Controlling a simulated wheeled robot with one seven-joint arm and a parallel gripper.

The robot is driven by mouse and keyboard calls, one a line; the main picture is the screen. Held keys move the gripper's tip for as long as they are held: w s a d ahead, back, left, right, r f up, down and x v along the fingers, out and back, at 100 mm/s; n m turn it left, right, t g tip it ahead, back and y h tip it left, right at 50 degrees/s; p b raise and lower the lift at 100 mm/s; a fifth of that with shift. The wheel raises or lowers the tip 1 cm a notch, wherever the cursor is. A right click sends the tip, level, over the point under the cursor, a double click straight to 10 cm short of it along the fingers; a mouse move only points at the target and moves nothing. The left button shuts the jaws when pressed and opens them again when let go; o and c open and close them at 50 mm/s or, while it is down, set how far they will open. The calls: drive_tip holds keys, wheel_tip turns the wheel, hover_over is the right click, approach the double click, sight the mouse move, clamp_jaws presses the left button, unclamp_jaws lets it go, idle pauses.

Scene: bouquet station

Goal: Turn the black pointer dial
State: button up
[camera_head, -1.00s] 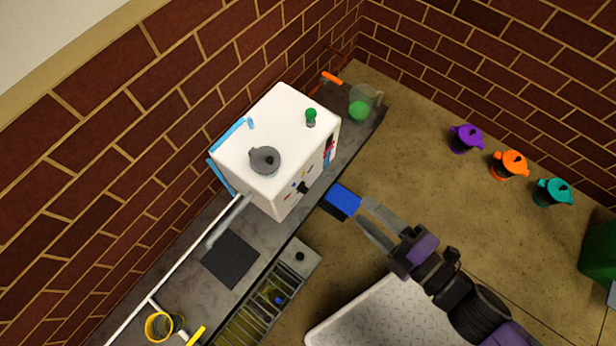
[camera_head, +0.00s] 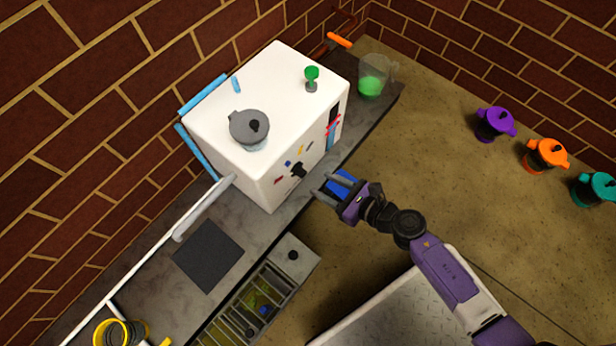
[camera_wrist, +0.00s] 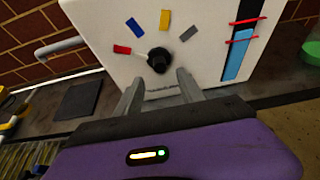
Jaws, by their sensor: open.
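The black pointer dial (camera_head: 299,170) sits on the front face of the white box (camera_head: 268,175). In the wrist view the dial (camera_wrist: 158,60) is a round black knob with a pale pointer aimed left, toward the red mark (camera_wrist: 122,49). Blue (camera_wrist: 134,27), yellow (camera_wrist: 165,20) and grey (camera_wrist: 188,33) marks arc around it. My gripper (camera_wrist: 158,82) is open, its two grey fingers pointing at the box, one to each side below the dial. It also shows in the head view (camera_head: 324,187), just in front of the dial. I cannot tell whether it touches.
A grey lidded pot (camera_head: 250,128) and a green knob (camera_head: 312,75) are on the box top. A clear jug with green contents (camera_head: 371,88) stands behind right. A dark square pad (camera_head: 209,256) lies left on the counter. Purple, orange and teal pots stand on the right.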

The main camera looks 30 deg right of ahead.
sight(305, 175)
drive_tip(key=b+x, duration=0.1)
drive_tip(key=x, duration=0.5)
drive_tip(key=shift+w+a+f, duration=0.15)
drive_tip(key=shift+w, duration=0.2)
drive_tip(key=shift+c, duration=0.3)
clamp_jaws()
